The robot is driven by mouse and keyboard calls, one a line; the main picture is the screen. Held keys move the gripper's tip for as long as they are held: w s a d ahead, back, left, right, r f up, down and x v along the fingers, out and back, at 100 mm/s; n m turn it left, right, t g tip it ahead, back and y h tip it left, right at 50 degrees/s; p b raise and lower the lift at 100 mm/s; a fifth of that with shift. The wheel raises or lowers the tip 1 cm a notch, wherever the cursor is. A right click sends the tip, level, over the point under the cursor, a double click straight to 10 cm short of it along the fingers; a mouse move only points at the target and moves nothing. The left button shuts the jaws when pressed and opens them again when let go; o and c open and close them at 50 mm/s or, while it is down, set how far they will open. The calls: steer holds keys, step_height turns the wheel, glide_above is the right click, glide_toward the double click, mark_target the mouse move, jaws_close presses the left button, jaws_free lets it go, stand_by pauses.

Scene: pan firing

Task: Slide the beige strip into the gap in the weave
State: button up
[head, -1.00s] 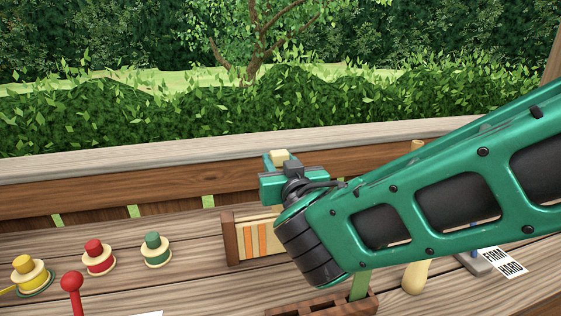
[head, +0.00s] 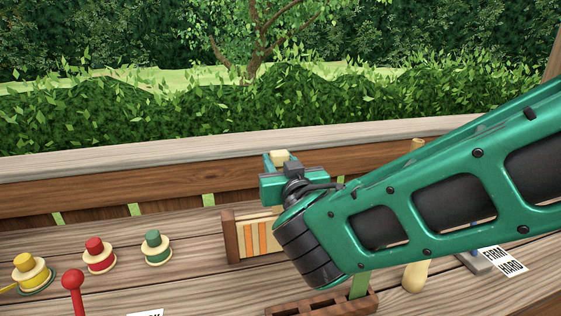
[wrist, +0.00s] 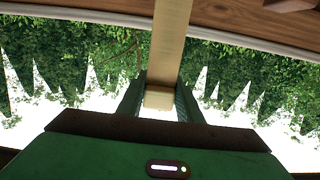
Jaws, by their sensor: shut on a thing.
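The beige strip (wrist: 170,48) is held between the two green fingers of my gripper (wrist: 159,92) in the wrist view. It reaches away from them to the top edge of that picture. In the head view only a pale end of the strip (head: 280,156) shows above my gripper (head: 282,166). The weave is a wooden frame (head: 231,238) with upright orange and cream strips, standing on the table below and left of my gripper. My wrist covers its right part, so the gap and the strip's far end cannot be made out.
Yellow, red (head: 97,254) and green (head: 157,246) spools stand at the left, with a red ball-topped knob (head: 73,283) in front. A slotted wooden rack (head: 322,304) holds a green strip at the front. A wooden handle (head: 415,278) and a FIRM/HARD card (head: 506,262) lie right.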

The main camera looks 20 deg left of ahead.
mark_target(280, 209)
steer(key=shift+f, duration=6.5)
steer(key=o, duration=1.1)
